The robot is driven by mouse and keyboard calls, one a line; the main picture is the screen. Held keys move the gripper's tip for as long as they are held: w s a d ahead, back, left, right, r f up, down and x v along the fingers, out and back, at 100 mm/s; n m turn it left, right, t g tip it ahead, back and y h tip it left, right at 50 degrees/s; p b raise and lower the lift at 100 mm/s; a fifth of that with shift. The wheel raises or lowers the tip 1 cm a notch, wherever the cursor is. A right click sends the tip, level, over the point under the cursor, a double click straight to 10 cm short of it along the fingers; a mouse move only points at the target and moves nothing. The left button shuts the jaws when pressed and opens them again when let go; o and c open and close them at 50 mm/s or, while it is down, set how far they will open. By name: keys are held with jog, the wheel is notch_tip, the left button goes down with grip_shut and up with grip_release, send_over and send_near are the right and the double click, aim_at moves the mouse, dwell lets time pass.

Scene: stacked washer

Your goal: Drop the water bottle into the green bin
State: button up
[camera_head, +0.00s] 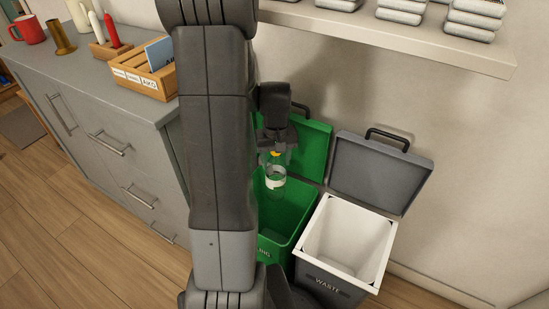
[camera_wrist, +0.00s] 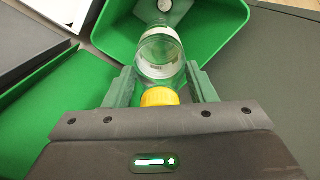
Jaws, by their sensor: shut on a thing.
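The water bottle is clear, with a yellow cap and a white label. It shows in the head view (camera_head: 275,177) and in the wrist view (camera_wrist: 160,58). My gripper (camera_head: 277,150) is shut on it near the cap; both fingers flank the bottle in the wrist view (camera_wrist: 163,85). The bottle hangs cap-end toward my gripper, over the open green bin (camera_head: 271,232). In the wrist view the green bin (camera_wrist: 222,40) opens around and beyond the bottle. My arm hides the bin's left part in the head view.
A waste bin (camera_head: 345,235) with white inside and open grey lid (camera_head: 379,172) stands right of the green bin. The green lid (camera_head: 310,146) is open against the wall. A grey cabinet (camera_head: 110,140) is at left. A shelf (camera_head: 410,38) with stacked items is above.

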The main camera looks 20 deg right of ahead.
notch_tip(320, 180, down, 5)
jog(key=b, duration=0.4)
jog(key=o, duration=1.3)
jog(key=shift+c, duration=0.2)
notch_tip(320, 180, up, 14)
jog(key=p, duration=0.5)
jog(key=shift+f, duration=0.1)
